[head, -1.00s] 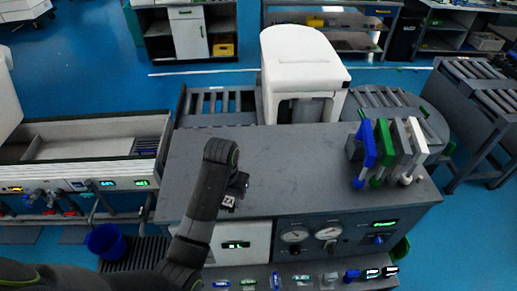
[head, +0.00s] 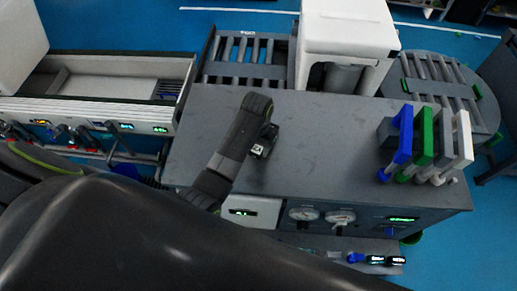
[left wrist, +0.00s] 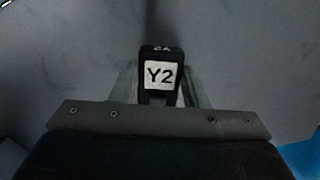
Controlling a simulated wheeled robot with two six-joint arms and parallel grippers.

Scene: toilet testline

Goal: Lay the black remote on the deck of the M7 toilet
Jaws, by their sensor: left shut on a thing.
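My left gripper (head: 262,144) is over the grey bench top in the head view. It is shut on the black remote (left wrist: 161,74), a small black block with a white "Y2" label in the left wrist view. The remote also shows small and dark at the gripper's tip in the head view (head: 267,134). A white toilet (head: 347,32) stands behind the bench, apart from the gripper; its top is cut by the frame edge. I cannot read an M7 mark on it. My right gripper is not in view.
The grey bench (head: 330,145) has a clear middle. Blue (head: 403,135), green (head: 424,137) and white (head: 462,138) upright handles stand at its right end. A roller conveyor (head: 248,62) lies behind left, a round roller table (head: 445,80) behind right. Another white body (head: 15,40) is far left.

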